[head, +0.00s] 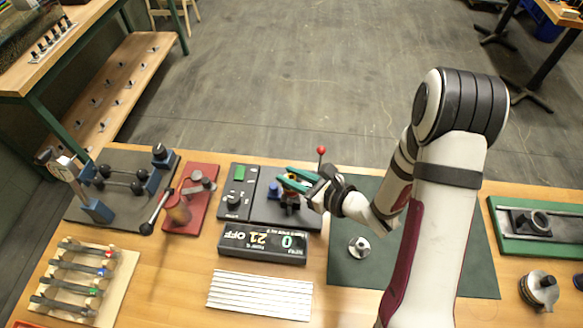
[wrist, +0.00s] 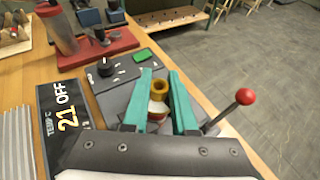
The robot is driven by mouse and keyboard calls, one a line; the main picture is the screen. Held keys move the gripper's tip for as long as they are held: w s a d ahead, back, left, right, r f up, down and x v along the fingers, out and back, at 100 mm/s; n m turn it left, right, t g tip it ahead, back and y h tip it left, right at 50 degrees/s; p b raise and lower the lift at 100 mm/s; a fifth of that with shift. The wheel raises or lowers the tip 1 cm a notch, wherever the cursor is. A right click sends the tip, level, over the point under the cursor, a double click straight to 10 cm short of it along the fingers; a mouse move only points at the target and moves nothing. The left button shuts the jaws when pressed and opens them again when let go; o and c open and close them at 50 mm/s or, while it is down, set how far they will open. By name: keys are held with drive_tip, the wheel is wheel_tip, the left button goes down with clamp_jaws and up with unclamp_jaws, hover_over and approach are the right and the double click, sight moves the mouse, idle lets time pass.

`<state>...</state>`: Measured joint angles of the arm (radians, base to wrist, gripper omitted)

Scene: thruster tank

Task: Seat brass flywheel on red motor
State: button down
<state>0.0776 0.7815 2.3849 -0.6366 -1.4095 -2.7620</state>
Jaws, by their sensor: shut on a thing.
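My gripper (head: 284,176) is over the black device on the bench, and its two teal fingers also show in the wrist view (wrist: 160,76). They are shut on a small brass-coloured round piece (wrist: 159,88) with an opening in its top, which I take to be the brass flywheel. Right below it, between the fingers, is a red and white part (wrist: 157,109), likely the red motor, mostly hidden by the fingers. I cannot tell whether the brass piece touches it or is apart from it. In the head view the brass piece is too small to make out clearly.
A lever with a red ball (head: 321,150) rises right of the gripper. A display (head: 262,243) reading 21 and OFF lies in front. A silver disc (head: 359,247) is on the green mat (head: 455,270). A red-based fixture (head: 190,198) stands left. White slats (head: 260,294) lie nearer.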

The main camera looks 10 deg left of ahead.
drive_tip(key=shift+f, duration=0.5)
drive_tip(key=c, duration=0.6)
unclamp_jaws()
drive_tip(key=shift+c, duration=0.2)
drive_tip(key=v, duration=1.6)
